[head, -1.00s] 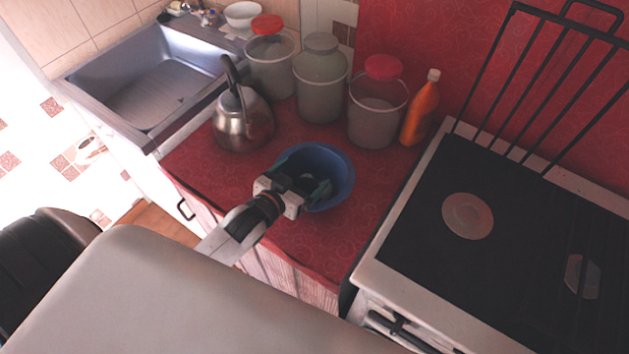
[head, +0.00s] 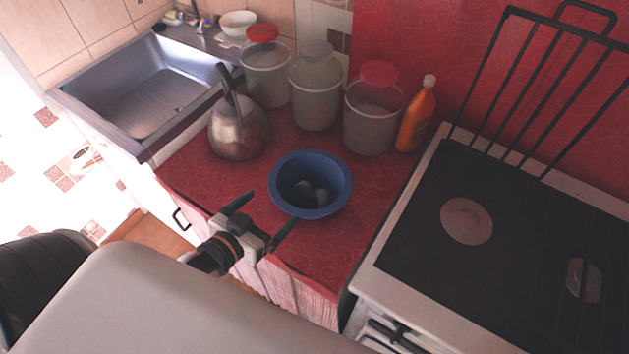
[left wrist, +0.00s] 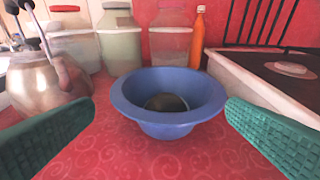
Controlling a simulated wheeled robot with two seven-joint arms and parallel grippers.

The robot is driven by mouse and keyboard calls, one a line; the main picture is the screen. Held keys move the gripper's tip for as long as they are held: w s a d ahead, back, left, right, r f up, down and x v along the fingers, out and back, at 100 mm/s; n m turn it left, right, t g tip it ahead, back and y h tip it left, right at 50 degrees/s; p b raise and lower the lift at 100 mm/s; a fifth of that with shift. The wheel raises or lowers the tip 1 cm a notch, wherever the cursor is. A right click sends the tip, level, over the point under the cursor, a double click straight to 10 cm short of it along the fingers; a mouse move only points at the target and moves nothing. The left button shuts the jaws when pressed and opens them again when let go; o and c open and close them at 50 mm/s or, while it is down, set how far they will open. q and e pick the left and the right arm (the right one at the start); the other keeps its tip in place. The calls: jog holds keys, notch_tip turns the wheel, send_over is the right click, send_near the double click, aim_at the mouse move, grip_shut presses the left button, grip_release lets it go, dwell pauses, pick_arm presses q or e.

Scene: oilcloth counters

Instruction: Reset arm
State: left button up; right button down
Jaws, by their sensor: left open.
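My left gripper (head: 262,217) is open and empty at the front edge of the red counter. Its two green fingers are spread wide. They also show at both sides of the left wrist view (left wrist: 160,130). The blue bowl (head: 328,209) stands upright on the counter, beyond the fingertips and apart from them. In the left wrist view the bowl (left wrist: 165,115) lies between and ahead of the fingers. Something roundish (head: 305,192) lies in the bowl; what it is I cannot tell. My right gripper is in neither view.
A metal kettle (head: 238,132) stands left of the bowl. Several lidded jars (head: 317,92) and an orange bottle (head: 416,118) stand behind it. The sink (head: 135,100) is at the left, the stove (head: 440,260) at the right. Bare red cloth (head: 330,245) surrounds the bowl.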

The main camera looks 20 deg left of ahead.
pick_arm(q)
jog(key=s+d+f+g+y, duration=0.1)
jog(key=s+d+f+g, duration=0.1)
jog(key=s+g, duration=0.3)
jog(key=s+d+f+g+y, duration=0.1)
jog(key=s+d+f+g, duration=0.25)
jog(key=g, duration=0.25)
notch_tip(320, 180, down, 26)
jog(key=s+f+g, duration=0.1)
jog(key=s, duration=0.2)
jog(key=s+a+f+g, duration=0.1)
jog(key=s+a+f, duration=0.2)
jog(key=s+f, duration=1.1)
jog(key=shift+s+a+f+m, duration=0.2)
jog(key=shift+s+a+m, duration=0.2)
jog(key=shift+s, duration=0.45)
